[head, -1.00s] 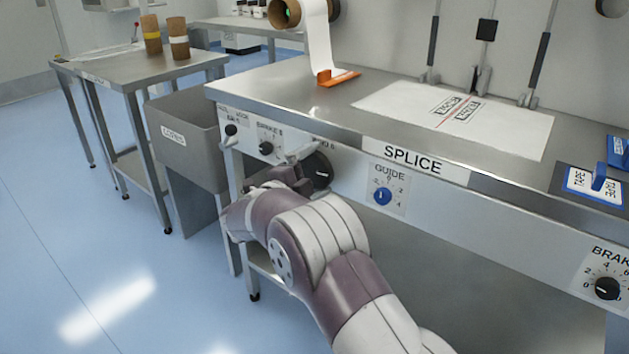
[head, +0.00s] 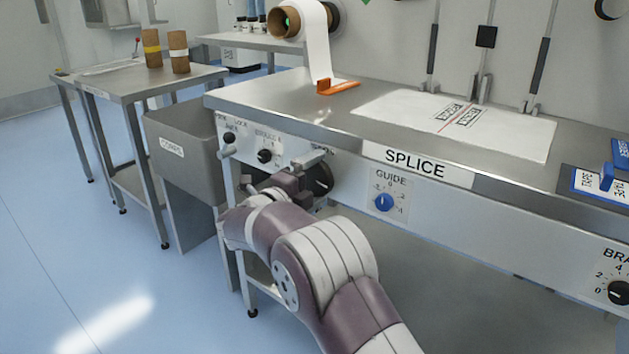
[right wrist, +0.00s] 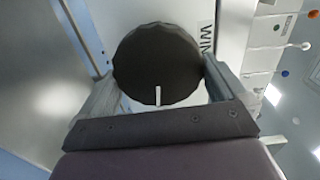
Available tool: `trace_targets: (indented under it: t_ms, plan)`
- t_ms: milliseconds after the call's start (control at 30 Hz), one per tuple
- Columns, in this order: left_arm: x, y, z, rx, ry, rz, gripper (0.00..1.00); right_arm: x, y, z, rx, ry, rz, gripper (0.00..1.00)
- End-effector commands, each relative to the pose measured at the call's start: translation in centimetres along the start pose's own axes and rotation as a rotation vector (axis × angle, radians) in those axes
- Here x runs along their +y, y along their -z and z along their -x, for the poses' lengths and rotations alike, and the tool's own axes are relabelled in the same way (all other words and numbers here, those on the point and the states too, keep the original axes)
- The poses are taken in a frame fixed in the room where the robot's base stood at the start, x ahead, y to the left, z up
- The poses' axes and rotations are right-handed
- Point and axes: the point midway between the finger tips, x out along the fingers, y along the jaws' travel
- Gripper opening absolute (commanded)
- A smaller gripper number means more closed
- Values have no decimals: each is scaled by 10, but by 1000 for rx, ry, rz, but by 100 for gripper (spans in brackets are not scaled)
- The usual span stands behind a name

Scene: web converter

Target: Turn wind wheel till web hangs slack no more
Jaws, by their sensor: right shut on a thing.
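The wind wheel is a black round knob with a white mark. In the head view the wind wheel (head: 321,180) sits on the front panel, partly hidden by my right gripper (head: 305,176). In the right wrist view the wind wheel (right wrist: 155,65) lies between the two fingers of my right gripper (right wrist: 158,80), which is shut on it. The white web (head: 317,45) hangs from a roll (head: 288,22) down to an orange piece (head: 337,87) on the bench top. My left gripper is not in view.
The splice bench (head: 270,95) carries a white splice sheet (head: 455,122) and a blue tape holder (head: 605,180). A blue guide knob (head: 384,202) is right of the wheel, a black brake knob (head: 265,156) left. A grey cores bin (head: 180,135) stands at the left, near a side table (head: 120,80).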

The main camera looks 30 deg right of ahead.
Motion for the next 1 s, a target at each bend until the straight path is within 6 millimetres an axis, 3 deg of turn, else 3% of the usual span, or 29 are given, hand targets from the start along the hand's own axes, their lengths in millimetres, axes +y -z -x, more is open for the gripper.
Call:
trace_targets:
  t_ms: [100,133,333,433,800,1000]
  plan:
    - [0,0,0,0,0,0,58,2,0,0,0,-3,4,68]
    - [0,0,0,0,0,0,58,2,0,0,0,-3,4,100]
    - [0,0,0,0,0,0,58,2,0,1,0,-3,4,100]
    - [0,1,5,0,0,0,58,0,-1,10,-3,-3,5,100]
    - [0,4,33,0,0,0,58,-2,-1,104,-5,-1,5,100]
    - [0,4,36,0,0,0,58,0,0,126,-1,-1,2,100]
